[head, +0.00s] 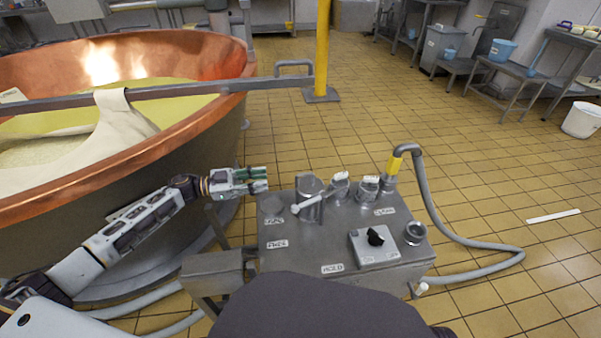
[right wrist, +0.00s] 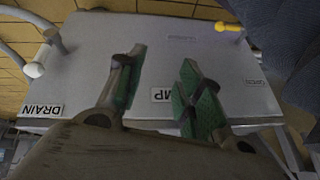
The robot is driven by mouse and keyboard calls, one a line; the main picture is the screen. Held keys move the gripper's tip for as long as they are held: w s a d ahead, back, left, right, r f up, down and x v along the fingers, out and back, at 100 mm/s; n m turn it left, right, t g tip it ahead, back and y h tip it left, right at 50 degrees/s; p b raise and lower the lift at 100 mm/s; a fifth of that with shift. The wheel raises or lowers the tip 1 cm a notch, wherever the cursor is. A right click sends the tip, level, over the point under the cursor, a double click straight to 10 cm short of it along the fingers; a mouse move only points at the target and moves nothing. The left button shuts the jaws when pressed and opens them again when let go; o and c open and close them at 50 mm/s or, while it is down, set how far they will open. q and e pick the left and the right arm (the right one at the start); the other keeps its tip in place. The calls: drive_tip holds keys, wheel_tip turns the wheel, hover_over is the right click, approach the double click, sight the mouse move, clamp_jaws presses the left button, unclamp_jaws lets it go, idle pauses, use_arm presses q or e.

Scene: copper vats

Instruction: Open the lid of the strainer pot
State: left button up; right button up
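A grey metal unit (head: 310,245) stands in front of me, with several round fittings on top. A short metal cylinder (head: 309,187) at its back left looks like the strainer pot, but I cannot read a label naming it. A white-ended lever (head: 308,203) lies across its front. I cannot tell its lid apart clearly. My left gripper (head: 266,181) is open and looks empty, left of the cylinder and apart from it, over the unit's back left corner. My right gripper (right wrist: 165,75) is open and empty, facing a pale panel (right wrist: 110,40) with a DRAIN label.
A copper vat (head: 205,130) with a cloth over its rail (head: 180,92) fills the left. A grey hose (head: 430,200) rises from the unit's right side and loops onto the floor. A yellow post (head: 322,50) stands behind. The tiled floor to the right is mostly clear.

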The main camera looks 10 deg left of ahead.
sight(303, 175)
use_arm(q)
drive_tip(key=shift+d, duration=0.1)
